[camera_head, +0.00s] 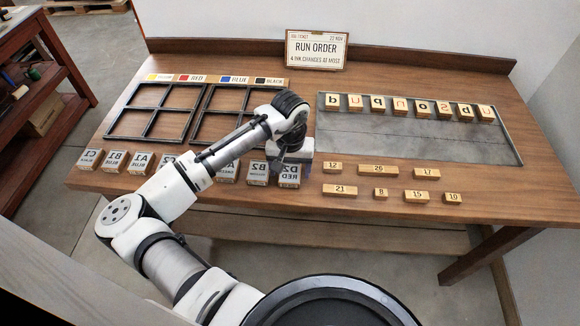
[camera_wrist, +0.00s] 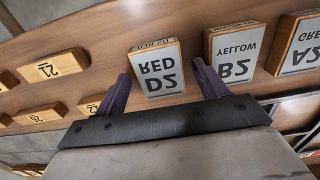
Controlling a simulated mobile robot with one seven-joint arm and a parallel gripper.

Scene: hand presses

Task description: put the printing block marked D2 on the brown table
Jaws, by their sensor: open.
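The printing block marked D2 RED (camera_head: 290,178) stands at the right end of the front row of blocks on the brown table (camera_head: 400,240). In the wrist view the D2 block (camera_wrist: 158,82) is upright, its label upside down. My gripper (camera_head: 285,160) is over it; in the wrist view the open jaws (camera_wrist: 161,72) have one dark finger on each side of the block. A gap shows between each finger and the block, so it is not gripped. In the head view my gripper hides part of the block's top.
The B2 YELLOW block (camera_wrist: 234,55) stands close beside the right finger. Number pieces such as 21 (camera_head: 340,190) and 12 (camera_head: 332,168) lie to the right of D2. A metal tray (camera_head: 420,143) with letter pieces and black frames (camera_head: 160,123) lie behind.

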